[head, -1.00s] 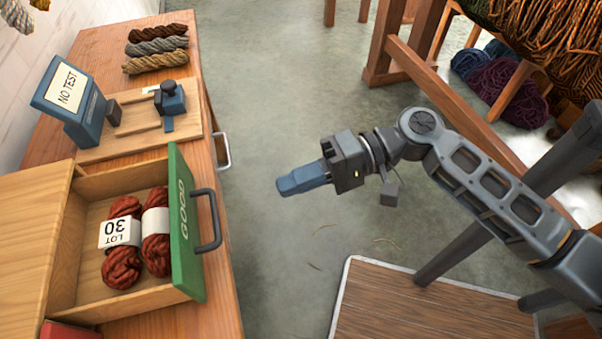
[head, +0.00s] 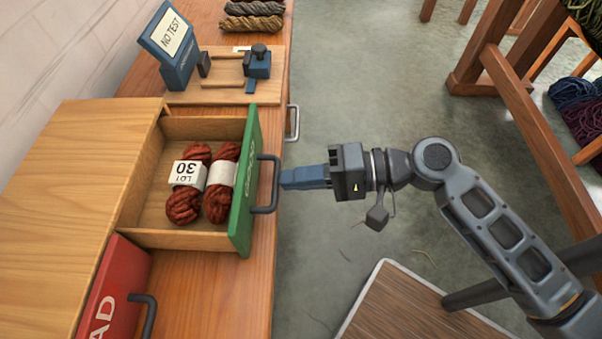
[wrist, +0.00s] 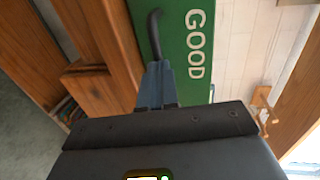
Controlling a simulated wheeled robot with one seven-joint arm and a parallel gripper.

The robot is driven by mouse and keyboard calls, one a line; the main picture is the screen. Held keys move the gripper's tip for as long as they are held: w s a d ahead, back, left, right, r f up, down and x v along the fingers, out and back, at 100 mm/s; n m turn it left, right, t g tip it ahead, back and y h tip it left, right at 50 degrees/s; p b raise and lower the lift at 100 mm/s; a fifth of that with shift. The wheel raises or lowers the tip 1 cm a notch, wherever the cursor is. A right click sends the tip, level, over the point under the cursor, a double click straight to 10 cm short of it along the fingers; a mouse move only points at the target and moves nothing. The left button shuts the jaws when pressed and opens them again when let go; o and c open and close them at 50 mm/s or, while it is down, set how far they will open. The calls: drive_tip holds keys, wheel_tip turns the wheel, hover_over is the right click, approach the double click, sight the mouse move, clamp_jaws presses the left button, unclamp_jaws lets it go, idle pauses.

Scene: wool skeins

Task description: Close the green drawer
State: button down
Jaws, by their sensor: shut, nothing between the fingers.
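The green drawer (head: 245,190) is pulled out of its wooden cabinet, with a dark handle (head: 272,184) on its green front. The drawer holds two red-brown wool skeins (head: 218,195), one with a white "LOT 30" label. My gripper (head: 285,178) is shut and empty, its blue fingertips right at the handle from the right side. In the wrist view the fingertips (wrist: 155,75) lie by the handle (wrist: 155,35), beside the green "GOOD" front (wrist: 190,50). I cannot tell whether they touch it.
A red drawer (head: 115,290) with its own handle sits nearer in the cabinet (head: 70,170). A testing device with a "NO TEST" sign (head: 172,38) and more skeins (head: 252,15) stand farther along the bench.

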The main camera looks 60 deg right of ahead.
sight(252, 172)
drive_tip(key=r+p+x, duration=0.1)
drive_tip(key=x, duration=0.4)
drive_tip(key=r+p+x, duration=0.1)
drive_tip(key=x, duration=0.4)
drive_tip(key=r+p+x, duration=0.1)
drive_tip(key=p+x, duration=0.1)
drive_tip(key=x, duration=0.3)
drive_tip(key=shift+w+r, duration=0.1)
drive_tip(key=shift+w, duration=0.25)
drive_tip(key=shift+w+a, duration=0.15)
drive_tip(key=shift+a, duration=0.05)
drive_tip(key=shift+a+r, duration=0.1)
drive_tip(key=b+v, duration=0.1)
drive_tip(key=v, duration=0.7)
drive_tip(key=shift+s+d, duration=0.2)
